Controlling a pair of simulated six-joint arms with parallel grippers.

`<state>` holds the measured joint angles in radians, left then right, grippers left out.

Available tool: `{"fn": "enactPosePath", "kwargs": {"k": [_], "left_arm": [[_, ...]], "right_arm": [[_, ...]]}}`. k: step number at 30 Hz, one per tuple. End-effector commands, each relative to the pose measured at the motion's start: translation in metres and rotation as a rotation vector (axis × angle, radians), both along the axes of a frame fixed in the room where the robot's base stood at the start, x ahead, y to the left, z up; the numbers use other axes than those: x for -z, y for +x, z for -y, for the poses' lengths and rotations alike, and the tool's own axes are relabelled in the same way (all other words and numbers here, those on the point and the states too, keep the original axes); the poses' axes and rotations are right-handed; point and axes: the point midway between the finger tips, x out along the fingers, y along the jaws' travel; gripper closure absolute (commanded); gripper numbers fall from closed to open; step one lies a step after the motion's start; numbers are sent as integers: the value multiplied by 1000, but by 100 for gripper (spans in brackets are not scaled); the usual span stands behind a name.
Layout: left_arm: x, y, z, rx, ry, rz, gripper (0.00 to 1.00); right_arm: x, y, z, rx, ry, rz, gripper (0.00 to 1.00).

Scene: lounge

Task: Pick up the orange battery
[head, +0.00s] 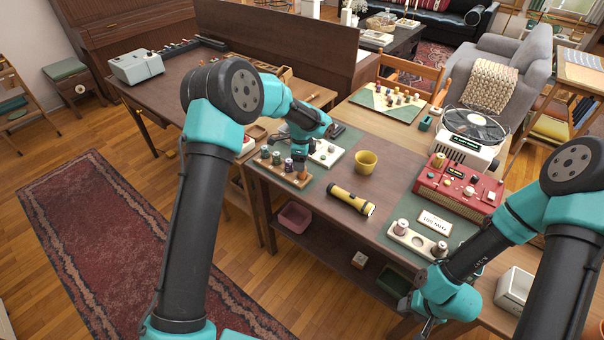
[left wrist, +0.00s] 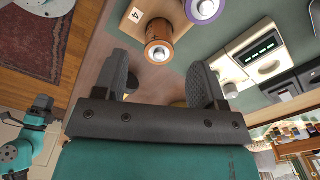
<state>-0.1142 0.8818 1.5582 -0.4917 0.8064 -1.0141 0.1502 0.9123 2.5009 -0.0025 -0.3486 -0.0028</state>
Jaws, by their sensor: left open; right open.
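The orange battery (left wrist: 159,46) stands in a wooden holder (left wrist: 130,35) in the left wrist view, its pale end cap facing the camera. My left gripper (left wrist: 161,72) is open, with its two fingers on either side of the battery's line and nothing clearly held. A purple battery (left wrist: 203,9) is beside it at the top edge. In the head view my left gripper (head: 300,165) is low over the right part of the holder (head: 283,177), and its fingers hide part of the row. My right gripper (head: 428,325) is open and empty at the bottom, apart from the batteries.
A white charger-like block (head: 326,153) is just right of the holder. A red device (head: 458,188) and a white holder (head: 416,240) occupy the right side. Bare table lies around the cup.

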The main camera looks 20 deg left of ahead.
Motion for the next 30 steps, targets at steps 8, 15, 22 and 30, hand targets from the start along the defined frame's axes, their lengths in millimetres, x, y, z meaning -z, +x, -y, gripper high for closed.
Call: {"fn": "enactPosePath", "kwargs": {"k": [8,15,22,30], "left_arm": [[23,-1,2,0,0,-3,36],[50,0,2,0,0,0,36],[52,0,2,-1,-1,2,36],[51,0,2,0,0,2,36]], "right_arm": [[0,0,0,0,0,0,47],[0,0,0,0,0,0,47],[0,0,0,0,0,0,47],[0,0,0,0,0,0,47]]}}
